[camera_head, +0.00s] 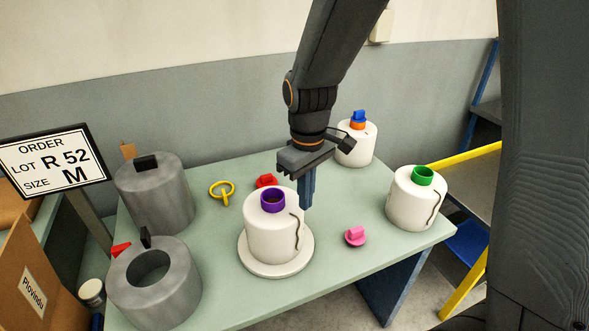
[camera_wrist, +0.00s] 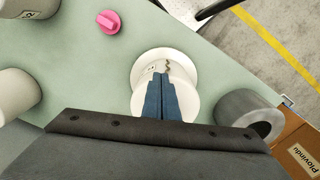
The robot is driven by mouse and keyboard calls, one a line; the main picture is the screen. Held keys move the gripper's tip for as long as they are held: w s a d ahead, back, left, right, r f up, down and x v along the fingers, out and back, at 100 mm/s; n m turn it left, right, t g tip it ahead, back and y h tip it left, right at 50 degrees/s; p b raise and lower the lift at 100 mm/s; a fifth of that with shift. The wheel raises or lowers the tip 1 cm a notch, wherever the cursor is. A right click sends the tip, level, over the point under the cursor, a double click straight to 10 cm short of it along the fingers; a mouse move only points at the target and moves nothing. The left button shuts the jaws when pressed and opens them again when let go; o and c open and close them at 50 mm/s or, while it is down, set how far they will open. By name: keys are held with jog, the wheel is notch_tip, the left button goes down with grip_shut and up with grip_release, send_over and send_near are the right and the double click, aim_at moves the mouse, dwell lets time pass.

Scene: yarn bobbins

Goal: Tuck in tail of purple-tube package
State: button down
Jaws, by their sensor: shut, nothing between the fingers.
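The purple-tube package (camera_head: 268,228) is a white yarn bobbin with a purple tube (camera_head: 273,200) in its top. It stands upright on a round white plate (camera_head: 262,271). Its dark wavy tail (camera_head: 298,232) hangs down its right side. In the wrist view the tail (camera_wrist: 168,66) shows just beyond my fingertips, against the white package. My gripper (camera_head: 306,206) points down at the package's right side, close to the tail, shut and empty. The shut blue fingers (camera_wrist: 160,76) cover part of the package in the wrist view. I cannot tell whether they touch it.
A green-tube package (camera_head: 415,201) with a tail stands right; an orange-tube one (camera_head: 356,146) stands behind. Two grey cylinders (camera_head: 155,200) stand left. A pink knob (camera_head: 355,236), red piece (camera_head: 266,181) and yellow ring (camera_head: 222,190) lie on the table (camera_head: 215,222).

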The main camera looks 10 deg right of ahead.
aim_at(294, 216)
jog(key=shift+w+a+r+n+p, duration=0.2)
jog(key=shift+a+r+n+p, duration=0.15)
jog(key=shift+a+r, duration=0.2)
jog(key=shift+w+a+r+n+p, duration=0.15)
jog(key=shift+a+r+n+p, duration=0.15)
jog(key=shift+a+r, duration=0.2)
jog(key=shift+w+a, duration=0.1)
jog(key=shift+a, duration=0.2)
notch_tip(294, 216, down, 6)
jog(key=b, duration=0.5)
jog(key=shift+r, duration=0.25)
jog(key=shift+p, duration=0.4)
notch_tip(294, 216, up, 9)
jog(key=p, duration=0.7)
jog(key=shift+p, duration=0.35)
jog(key=shift+d, duration=0.1)
